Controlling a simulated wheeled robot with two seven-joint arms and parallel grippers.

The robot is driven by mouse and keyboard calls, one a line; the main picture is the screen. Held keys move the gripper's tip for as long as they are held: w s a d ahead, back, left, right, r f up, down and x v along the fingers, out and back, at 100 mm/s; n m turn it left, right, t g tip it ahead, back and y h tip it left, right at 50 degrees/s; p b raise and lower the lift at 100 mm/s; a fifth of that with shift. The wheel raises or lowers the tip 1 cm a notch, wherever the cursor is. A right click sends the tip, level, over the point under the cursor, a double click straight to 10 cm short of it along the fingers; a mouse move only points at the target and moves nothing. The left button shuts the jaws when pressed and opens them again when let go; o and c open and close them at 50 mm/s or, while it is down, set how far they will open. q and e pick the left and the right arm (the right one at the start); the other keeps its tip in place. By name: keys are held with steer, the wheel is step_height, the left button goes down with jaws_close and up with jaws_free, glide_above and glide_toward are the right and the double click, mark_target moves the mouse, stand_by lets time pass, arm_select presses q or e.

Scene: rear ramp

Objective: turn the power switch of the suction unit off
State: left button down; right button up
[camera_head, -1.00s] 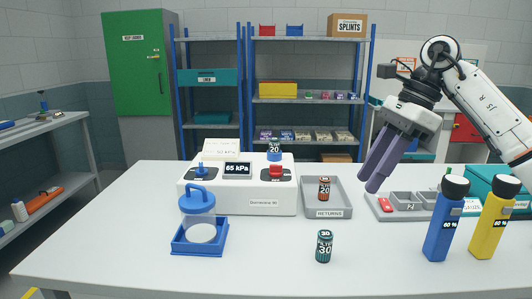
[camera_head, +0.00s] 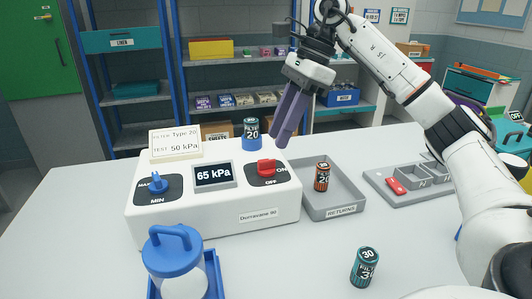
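The suction unit (camera_head: 225,215) is a white box on the table with a display reading 65 kPa. Its power switch (camera_head: 266,167) is a red knob on a dark plate at the right of the top, marked ON to the right and OFF in front. I cannot tell surely which mark the knob points at. My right gripper (camera_head: 282,142) hangs above and behind the switch, its purple fingers side by side, tips pointing down, seemingly shut and empty. The tips look apart from the knob. My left gripper is not in view.
A blue MAX/MIN knob (camera_head: 158,183) and a card (camera_head: 175,143) are on the unit's left. A blue filter (camera_head: 251,134) stands behind. The grey returns tray (camera_head: 340,212) holds an orange-labelled filter (camera_head: 322,177). A teal filter (camera_head: 365,267) and blue-lidded jar (camera_head: 174,250) stand in front.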

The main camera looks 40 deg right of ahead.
mark_target(267, 160)
steer(key=x, duration=0.6)
steer(key=shift+w, duration=0.1)
jaws_close()
